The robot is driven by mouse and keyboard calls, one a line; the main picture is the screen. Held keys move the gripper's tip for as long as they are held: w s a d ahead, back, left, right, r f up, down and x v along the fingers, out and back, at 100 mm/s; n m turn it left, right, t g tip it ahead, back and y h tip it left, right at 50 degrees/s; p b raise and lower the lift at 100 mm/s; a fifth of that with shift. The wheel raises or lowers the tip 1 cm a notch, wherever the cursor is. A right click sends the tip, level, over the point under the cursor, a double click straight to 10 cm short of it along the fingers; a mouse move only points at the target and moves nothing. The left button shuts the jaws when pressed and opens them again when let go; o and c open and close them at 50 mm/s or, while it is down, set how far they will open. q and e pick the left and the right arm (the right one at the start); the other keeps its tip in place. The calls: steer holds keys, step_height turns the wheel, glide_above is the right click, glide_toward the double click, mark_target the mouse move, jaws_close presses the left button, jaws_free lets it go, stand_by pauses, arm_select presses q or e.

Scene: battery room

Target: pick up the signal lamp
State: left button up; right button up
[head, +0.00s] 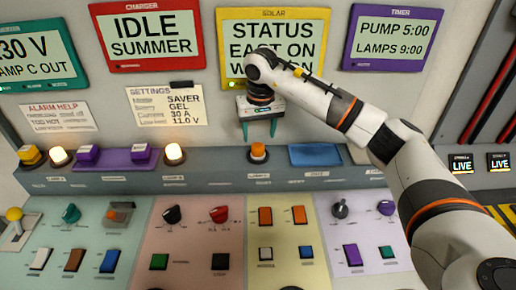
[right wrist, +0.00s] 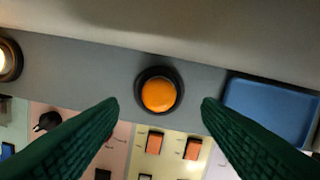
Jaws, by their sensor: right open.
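An unlit orange lamp (head: 258,152) with a dark collar stands on the grey ledge of the console; I take it as the signal lamp. In the right wrist view the orange lamp (right wrist: 158,94) is seen from above, near the middle. My right gripper (head: 258,130) is open above the lamp, its green fingers pointing down. In the right wrist view its fingertips (right wrist: 160,106) are apart on either side of the lamp, with nothing between them touching it. My left gripper is not in view.
Lit lamps (head: 174,153) (head: 59,155) and a purple tray (head: 115,160) with purple blocks are left on the ledge. A blue tray (head: 315,155) lies just right of the lamp. Switches and knobs (head: 219,214) fill the sloping panel in front; screens stand behind.

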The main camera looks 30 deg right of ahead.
mark_target(258, 145)
steer(key=shift+f+p, duration=0.35)
steer(key=shift+f, duration=0.1)
steer(key=f, duration=0.1)
steer(key=f+p, duration=0.1)
steer(key=f, duration=0.1)
steer(key=shift+w+f, duration=0.35)
steer(key=shift+f, duration=0.2)
steer(key=c, duration=1.1)
